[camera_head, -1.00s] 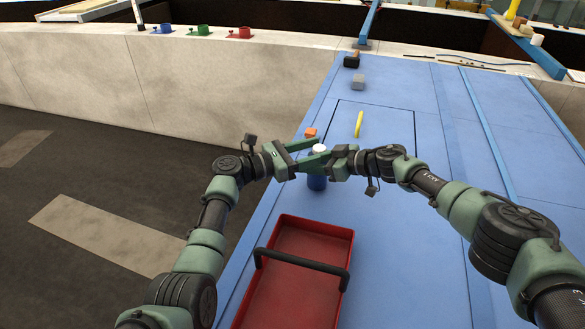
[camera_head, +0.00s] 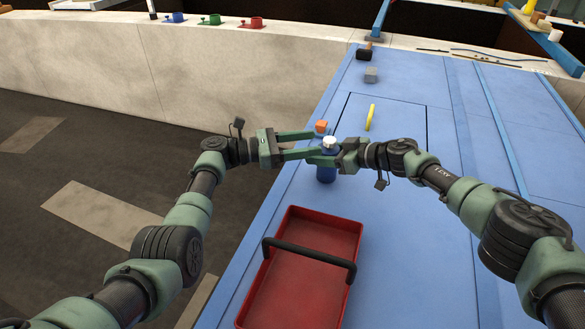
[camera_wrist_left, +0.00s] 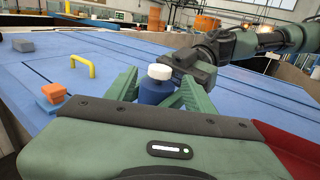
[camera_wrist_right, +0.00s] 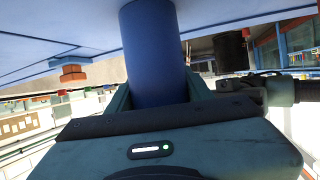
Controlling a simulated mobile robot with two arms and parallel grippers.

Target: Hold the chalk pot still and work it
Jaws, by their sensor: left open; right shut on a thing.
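The chalk pot (camera_head: 326,173) is a blue cylinder with a white cap (camera_head: 329,142), standing upright above the blue deck beyond the red tray. My right gripper (camera_head: 343,155) is shut on its blue body from the right, and the body (camera_wrist_right: 155,50) fills the middle of the right wrist view. My left gripper (camera_head: 314,144) is open and empty on the pot's left, its tips close to the cap. In the left wrist view the cap (camera_wrist_left: 160,72) shows between the spread fingers. Whether the pot's base touches the deck is hard to tell.
A red tray (camera_head: 352,232) with a black handle lies in front of the pot. An orange block (camera_head: 321,127), a yellow handle (camera_head: 370,118) and a grey block (camera_head: 371,75) are behind it. Coloured cups, including a red one (camera_head: 252,23), stand on the left wall ledge.

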